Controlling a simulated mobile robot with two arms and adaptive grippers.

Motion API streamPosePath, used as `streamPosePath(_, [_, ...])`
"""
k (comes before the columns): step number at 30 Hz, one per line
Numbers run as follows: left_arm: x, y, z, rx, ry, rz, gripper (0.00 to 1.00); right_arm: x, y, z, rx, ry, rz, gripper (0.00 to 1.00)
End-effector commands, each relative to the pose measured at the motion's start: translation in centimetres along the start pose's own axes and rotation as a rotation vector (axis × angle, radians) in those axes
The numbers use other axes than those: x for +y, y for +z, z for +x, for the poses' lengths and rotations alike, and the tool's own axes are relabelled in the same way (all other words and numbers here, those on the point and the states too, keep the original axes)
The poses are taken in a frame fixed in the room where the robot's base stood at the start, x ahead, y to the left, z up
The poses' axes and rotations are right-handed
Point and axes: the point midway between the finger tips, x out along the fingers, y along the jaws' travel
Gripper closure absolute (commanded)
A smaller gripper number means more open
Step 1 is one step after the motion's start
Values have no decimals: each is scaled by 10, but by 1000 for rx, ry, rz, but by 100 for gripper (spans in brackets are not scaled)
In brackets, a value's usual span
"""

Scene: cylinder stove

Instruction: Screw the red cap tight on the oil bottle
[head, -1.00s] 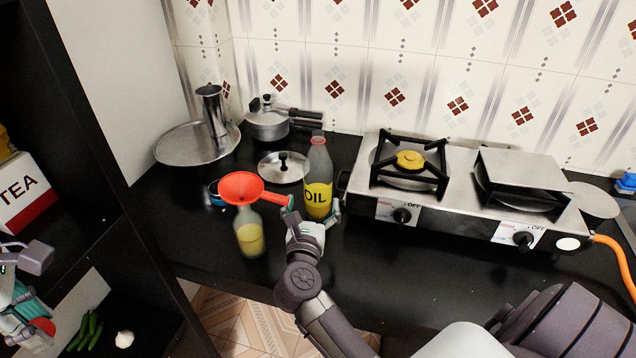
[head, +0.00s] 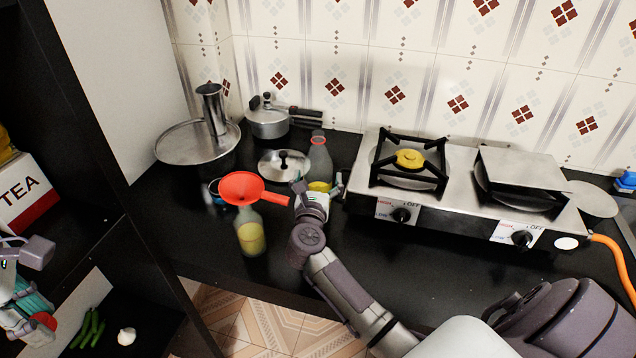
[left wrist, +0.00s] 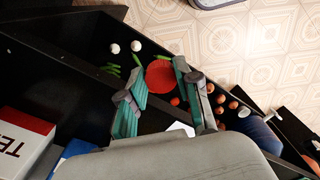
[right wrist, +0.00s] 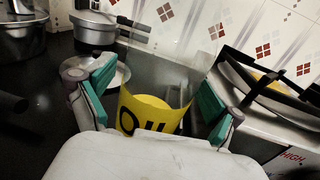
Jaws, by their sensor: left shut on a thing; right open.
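The oil bottle (head: 320,158) stands on the black counter left of the stove, clear glass with a yellow label and a reddish ring at its mouth. My right gripper (head: 318,188) is open in front of it, hiding much of the label. In the right wrist view the bottle (right wrist: 155,105) shows between the two spread fingers (right wrist: 155,95). My left gripper (left wrist: 158,85) is shut on the round red cap (left wrist: 160,74), low at the left of the head view beside the dark shelf. The cap (head: 43,321) also shows there, partly hidden.
The stove (head: 460,195) is right.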

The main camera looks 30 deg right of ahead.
Motion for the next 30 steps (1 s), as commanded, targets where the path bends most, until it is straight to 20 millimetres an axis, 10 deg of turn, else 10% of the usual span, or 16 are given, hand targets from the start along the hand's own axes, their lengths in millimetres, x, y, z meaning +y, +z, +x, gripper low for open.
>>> streamPosePath(18, [0,0,-3,0,0,0,77,0,0,32,0,0,0,10])
streamPosePath(30, [0,0,-3,0,0,0,77,0,0,31,0,0,0,76])
